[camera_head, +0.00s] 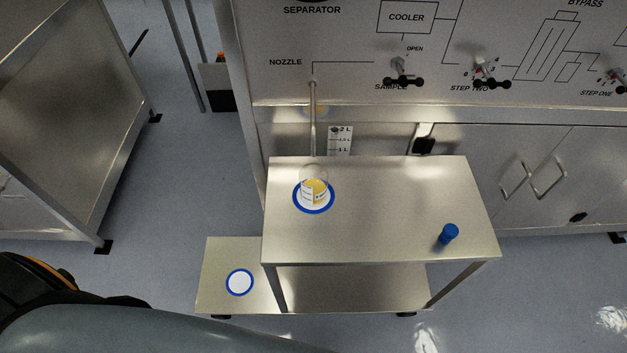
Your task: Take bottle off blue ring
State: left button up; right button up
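A clear glass bottle (319,187) with yellow liquid and a white label stands upright on a blue ring (313,210) at the left of the small metal table (380,220). The nozzle pipe (313,120) comes down from the panel above and behind the bottle; I cannot tell whether its tip enters the bottle's mouth. A second blue ring (239,294) with a white middle lies bare on the lower metal shelf at the front left. A blue cap (448,234) stands on the table's right side. Neither of my grippers shows; a dark part of mine fills the bottom left corner.
The panel with several valve handles (397,66) rises behind the table, with cabinet doors below it. A metal bench (75,110) stands at the left. The table top between bottle and cap is clear, and so is the floor at right.

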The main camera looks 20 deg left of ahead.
aim_at(312, 178)
jog(key=i+l+u, duration=0.3)
jog(key=l+u, duration=0.35)
jog(key=i+l+u, duration=0.1)
jog(key=l+u, duration=0.2)
